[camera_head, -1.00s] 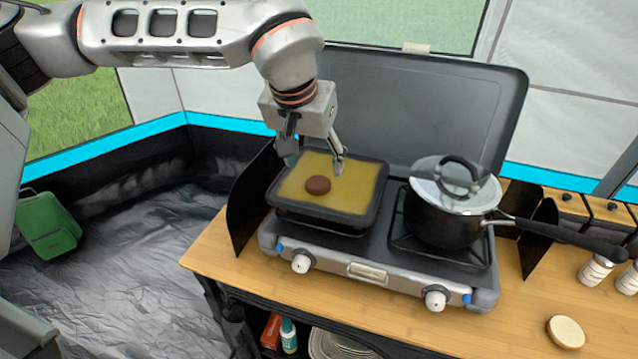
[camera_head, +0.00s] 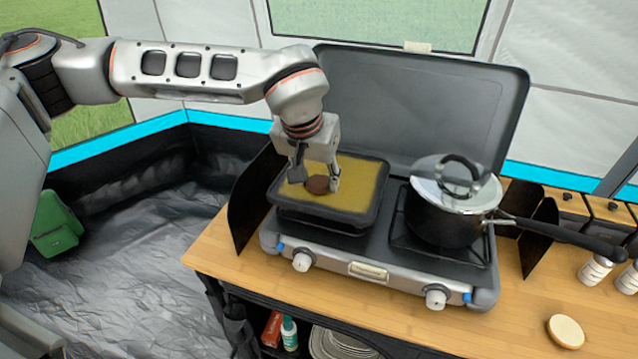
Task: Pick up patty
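The patty (camera_head: 317,185) is a small dark brown disc. It lies in the square dark pan (camera_head: 322,213) with a yellowish inside, on the left burner of the camp stove (camera_head: 330,245). My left gripper (camera_head: 316,184) points down into the pan with its fingers apart, one on the left and one on the right of the patty. The right finger looks very close to the patty; I cannot tell whether it touches. My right gripper is not in view.
A lidded pot (camera_head: 447,215) stands on the right burner, its long handle reaching right. The raised stove lid (camera_head: 420,110) is behind. A bun half (camera_head: 565,331) and white bottles (camera_head: 595,268) are on the wooden counter (camera_head: 215,250) at right. Side windscreens flank the stove.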

